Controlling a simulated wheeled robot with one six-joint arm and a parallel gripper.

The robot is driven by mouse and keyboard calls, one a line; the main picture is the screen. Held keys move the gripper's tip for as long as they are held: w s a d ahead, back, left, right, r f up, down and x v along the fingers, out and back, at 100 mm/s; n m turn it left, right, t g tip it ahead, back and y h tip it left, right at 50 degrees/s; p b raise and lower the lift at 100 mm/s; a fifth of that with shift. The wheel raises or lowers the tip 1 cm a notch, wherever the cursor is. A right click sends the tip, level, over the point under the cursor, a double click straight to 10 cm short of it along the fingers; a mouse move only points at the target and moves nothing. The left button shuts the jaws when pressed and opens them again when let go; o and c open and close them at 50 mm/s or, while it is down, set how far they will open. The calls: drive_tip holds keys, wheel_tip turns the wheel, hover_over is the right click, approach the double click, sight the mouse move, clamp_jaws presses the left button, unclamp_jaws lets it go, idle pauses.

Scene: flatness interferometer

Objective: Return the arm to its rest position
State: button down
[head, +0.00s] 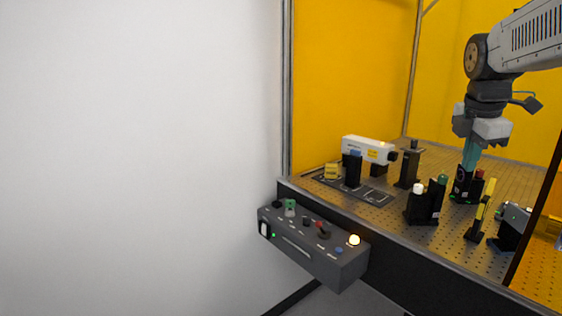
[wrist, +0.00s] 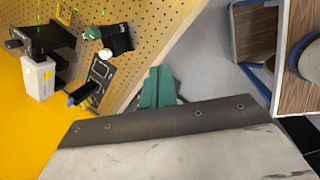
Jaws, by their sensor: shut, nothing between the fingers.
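My arm comes in from the upper right in the head view, with my gripper (head: 469,160) pointing down over the perforated optical table (head: 400,205). Its teal fingers are together with nothing between them. In the head view the fingertips overlap a dark mount with a red top (head: 478,178); I cannot tell whether they touch it. In the wrist view my gripper's teal fingers (wrist: 158,86) are shut, seen near the table's edge with grey floor beyond.
A white laser unit (head: 368,149) and several dark optic mounts (head: 420,205) stand on the table. A grey control box (head: 312,245) with knobs and a lit yellow lamp hangs on its front edge. Yellow panels (head: 350,75) enclose the back. A wooden cabinet (wrist: 295,90) shows in the wrist view.

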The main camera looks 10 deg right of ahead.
drive_tip(key=s+a+f+m, duration=0.4)
drive_tip(key=s+a+m, duration=0.1)
drive_tip(key=s, duration=0.3)
drive_tip(key=s+a+f+m+y, duration=0.1)
drive_tip(key=s+a+f+m, duration=0.3)
drive_tip(key=s+a+m, duration=0.2)
drive_tip(key=s+a+f+m+g+y, duration=0.1)
drive_tip(key=s+a+f+m, duration=0.3)
drive_tip(key=s+a, duration=0.3)
drive_tip(key=s+m, duration=0.1)
drive_tip(key=s, duration=0.1)
drive_tip(key=shift+s+f, duration=0.15)
drive_tip(key=shift+s, duration=0.2)
drive_tip(key=shift+s, duration=0.1)
